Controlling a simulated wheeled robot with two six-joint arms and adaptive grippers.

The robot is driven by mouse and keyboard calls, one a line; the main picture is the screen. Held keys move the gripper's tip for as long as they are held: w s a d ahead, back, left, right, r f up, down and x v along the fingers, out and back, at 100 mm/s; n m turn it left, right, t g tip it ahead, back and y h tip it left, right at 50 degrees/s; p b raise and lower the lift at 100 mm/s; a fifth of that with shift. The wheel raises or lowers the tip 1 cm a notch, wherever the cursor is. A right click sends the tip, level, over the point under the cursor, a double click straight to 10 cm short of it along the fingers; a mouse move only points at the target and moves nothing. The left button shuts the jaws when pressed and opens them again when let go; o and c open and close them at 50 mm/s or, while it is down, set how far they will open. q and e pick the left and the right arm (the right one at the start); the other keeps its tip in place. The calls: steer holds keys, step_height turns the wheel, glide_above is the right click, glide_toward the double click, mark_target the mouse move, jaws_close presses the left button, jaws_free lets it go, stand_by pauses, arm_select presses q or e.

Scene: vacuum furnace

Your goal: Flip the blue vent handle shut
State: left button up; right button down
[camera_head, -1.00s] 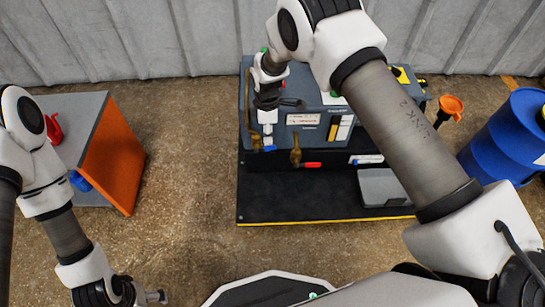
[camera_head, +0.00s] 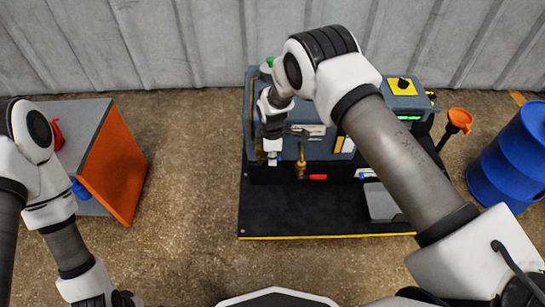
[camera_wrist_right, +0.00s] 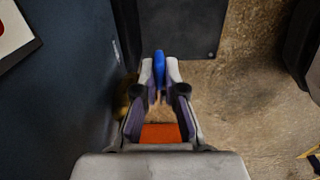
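The blue vent handle (camera_wrist_right: 159,66) shows in the right wrist view between the two fingertips of my right gripper (camera_wrist_right: 160,72). The fingers are close together with the blue handle filling the gap at their tips; they appear shut on it. In the head view the right gripper (camera_head: 272,152) points down at the front left of the grey furnace unit (camera_head: 392,103), and the handle is mostly hidden there. My left gripper (camera_head: 122,298) is cut off by the bottom edge at the left, so its fingers cannot be judged.
A brass valve (camera_head: 300,168) with a red handle (camera_head: 318,177) is just right of my right gripper. A black base plate (camera_head: 300,218) lies in front. A grey and orange cabinet (camera_head: 118,165) stands left, a blue barrel (camera_head: 512,155) right. Floor between cabinet and unit is clear.

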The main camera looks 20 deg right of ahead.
steer(key=p, duration=0.2)
steer(key=y+p, duration=0.1)
steer(key=shift+s+d+y+p, duration=0.15)
steer(key=shift+y+p, duration=0.15)
steer(key=shift+p, duration=0.05)
steer(key=shift+f+t+y+p, duration=0.3)
steer(key=shift+f+t+y, duration=0.1)
steer(key=shift+f+y, duration=0.25)
steer(key=c, duration=1.3)
jaws_free()
steer(key=shift+o, duration=0.2)
steer(key=shift+r, duration=0.1)
